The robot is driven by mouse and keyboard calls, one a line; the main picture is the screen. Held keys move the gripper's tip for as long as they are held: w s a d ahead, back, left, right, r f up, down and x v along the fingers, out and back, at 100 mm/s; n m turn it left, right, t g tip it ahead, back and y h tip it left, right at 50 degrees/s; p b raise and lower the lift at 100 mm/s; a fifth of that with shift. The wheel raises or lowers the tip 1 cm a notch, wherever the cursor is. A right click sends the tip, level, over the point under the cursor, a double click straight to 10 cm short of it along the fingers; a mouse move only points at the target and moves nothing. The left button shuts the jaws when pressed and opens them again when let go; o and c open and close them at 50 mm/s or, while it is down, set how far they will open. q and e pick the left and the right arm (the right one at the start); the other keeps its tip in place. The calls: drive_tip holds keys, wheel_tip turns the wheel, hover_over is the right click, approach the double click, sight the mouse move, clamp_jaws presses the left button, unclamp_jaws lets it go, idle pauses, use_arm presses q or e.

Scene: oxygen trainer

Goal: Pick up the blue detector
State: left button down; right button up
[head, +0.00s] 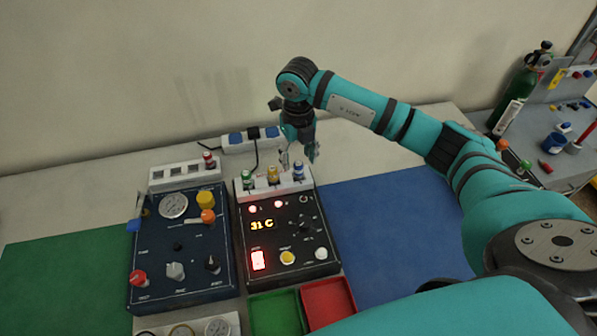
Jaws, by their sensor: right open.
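The blue detector (298,171) is a small blue-and-white cylinder. It stands upright at the right end of a white rack (262,187) along the back of the black panel, beside a yellow one (272,174) and a green one (247,179). My right gripper (299,155) points down just above the blue detector, with its fingers apart and nothing seen between them. I cannot tell whether a fingertip touches the detector. My left gripper is not in view.
The black panel (310,255) shows a lit "31 C". A dark blue panel (190,292) stands to its left, with a red cylinder (208,160) in its rack. A power strip (238,142) lies behind. Green (272,312) and red (327,300) trays sit in front. A blue mat (390,215) is clear.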

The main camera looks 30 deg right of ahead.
sight(298, 163)
drive_tip(key=f, duration=0.1)
drive_tip(key=f+p, duration=0.1)
drive_tip(key=f, duration=0.1)
drive_tip(key=shift+w+d+f+p, duration=0.2)
drive_tip(key=shift+w+f+p, duration=0.05)
drive_tip(key=shift+p, duration=0.05)
drive_tip(key=shift+f, duration=0.25)
clamp_jaws()
